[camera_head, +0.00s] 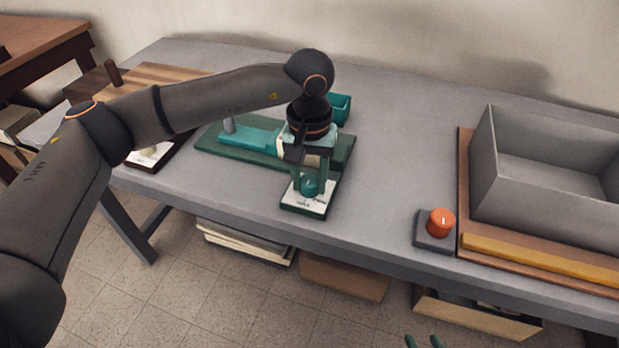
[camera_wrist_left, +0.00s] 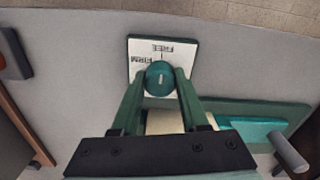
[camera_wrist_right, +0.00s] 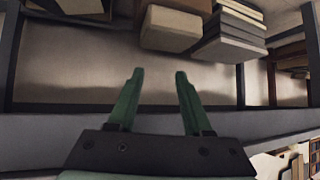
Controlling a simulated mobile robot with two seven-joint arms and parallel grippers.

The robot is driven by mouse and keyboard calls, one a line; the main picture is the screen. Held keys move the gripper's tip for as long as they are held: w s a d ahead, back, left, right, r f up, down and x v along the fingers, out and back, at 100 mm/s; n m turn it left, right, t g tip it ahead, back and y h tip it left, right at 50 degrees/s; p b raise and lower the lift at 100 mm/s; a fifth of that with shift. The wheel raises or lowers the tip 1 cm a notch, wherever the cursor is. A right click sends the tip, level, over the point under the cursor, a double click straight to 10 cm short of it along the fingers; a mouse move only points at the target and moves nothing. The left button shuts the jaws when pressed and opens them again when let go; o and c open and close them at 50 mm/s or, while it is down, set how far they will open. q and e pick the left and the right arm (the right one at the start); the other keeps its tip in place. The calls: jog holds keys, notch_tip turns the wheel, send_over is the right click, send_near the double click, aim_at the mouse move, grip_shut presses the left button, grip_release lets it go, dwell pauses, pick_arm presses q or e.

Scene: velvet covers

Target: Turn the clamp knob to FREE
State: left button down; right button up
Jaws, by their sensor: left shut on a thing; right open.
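The clamp knob (camera_wrist_left: 160,79) is a round teal knob with a short pale mark. It sits on a white dial plate (camera_wrist_left: 146,52) printed FREE and FIRM. In the left wrist view the mark runs roughly in line with the tick by FREE; I cannot tell which end points. My left gripper (camera_head: 309,178) is shut on the knob, one finger on each side.
The green clamp base (camera_head: 215,146) lies behind the dial. A grey box with an orange knob (camera_head: 440,221) stands to the right, next to a wooden board with a grey bin (camera_head: 480,185). The front centre of the table (camera_head: 375,200) is clear.

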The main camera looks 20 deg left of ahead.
aim_at(310, 179)
pick_arm(q)
jog(key=shift+c, duration=2.1)
grip_release()
pick_arm(e)
jog(key=shift+f, duration=0.1)
pick_arm(q)
notch_tip(310, 179, up, 7)
jog(key=shift+f+p, duration=0.1)
jog(key=shift+p, duration=0.4)
notch_tip(310, 179, up, 6)
jog(key=shift+f+p, duration=0.1)
jog(key=shift+p, duration=0.25)
pick_arm(e)
jog(key=shift+s+a+g, duration=0.3)
jog(key=shift+s, duration=0.15)
